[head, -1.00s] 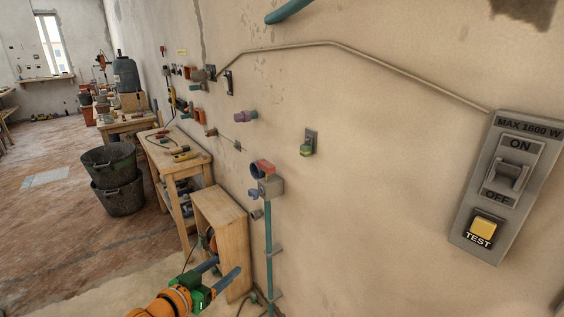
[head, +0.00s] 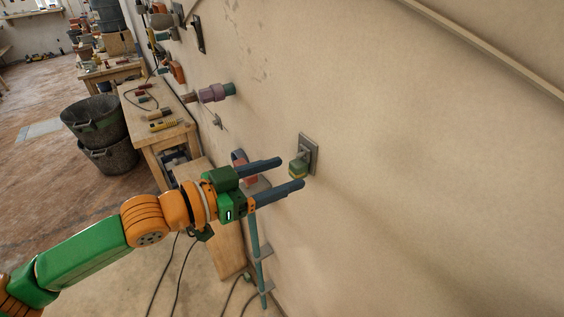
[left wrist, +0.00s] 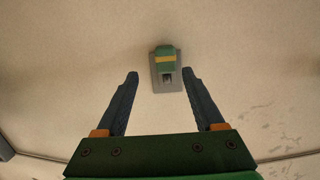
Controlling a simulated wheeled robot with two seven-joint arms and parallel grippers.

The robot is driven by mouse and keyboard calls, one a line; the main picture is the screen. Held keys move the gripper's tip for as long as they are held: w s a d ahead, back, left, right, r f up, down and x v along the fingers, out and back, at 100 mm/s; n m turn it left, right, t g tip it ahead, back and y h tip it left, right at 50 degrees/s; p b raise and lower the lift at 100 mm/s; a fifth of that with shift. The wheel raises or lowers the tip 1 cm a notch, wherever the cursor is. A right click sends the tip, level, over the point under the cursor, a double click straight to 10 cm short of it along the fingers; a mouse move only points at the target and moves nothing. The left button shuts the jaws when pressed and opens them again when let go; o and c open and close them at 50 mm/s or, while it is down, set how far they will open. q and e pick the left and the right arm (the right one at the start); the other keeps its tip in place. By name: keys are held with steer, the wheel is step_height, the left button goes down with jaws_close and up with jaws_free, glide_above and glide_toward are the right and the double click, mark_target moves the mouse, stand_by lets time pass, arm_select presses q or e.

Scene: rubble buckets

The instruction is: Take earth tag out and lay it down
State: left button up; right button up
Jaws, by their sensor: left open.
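The earth tag is a small green block with a yellow band (head: 298,167), set on a grey wall plate (head: 311,148). In the left wrist view the tag (left wrist: 165,58) sits at top centre, its plate (left wrist: 168,83) reaching below it. My left gripper (head: 291,173) is open and empty, its two dark fingers pointing at the wall. In the head view the fingertips are just left of the tag. In the left wrist view the tag lies beyond the fingertips (left wrist: 160,74), roughly between them and apart from both. My right gripper is not in view.
A purple wall fitting (head: 213,93) juts out left of the plate. A red and grey valve on a teal pipe (head: 258,247) is behind my gripper. A wooden bench with tools (head: 160,125) and stacked dark buckets (head: 100,130) stand at the left. The wall right of the plate is bare.

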mark_target(292, 169)
arm_select(q)
steer(key=x, duration=0.2)
steer(key=shift+w+d+f, duration=0.1)
steer(key=shift+w+d, duration=0.05)
steer(key=shift+w, duration=0.3)
steer(key=shift+w+d+f, duration=0.1)
steer(key=shift+w+f, duration=0.05)
steer(key=shift+w, duration=0.15)
steer(key=shift+s, duration=0.1)
steer(key=shift+s+a, duration=0.1)
steer(key=shift+a, duration=0.1)
steer(key=c, duration=0.4)
jaws_close()
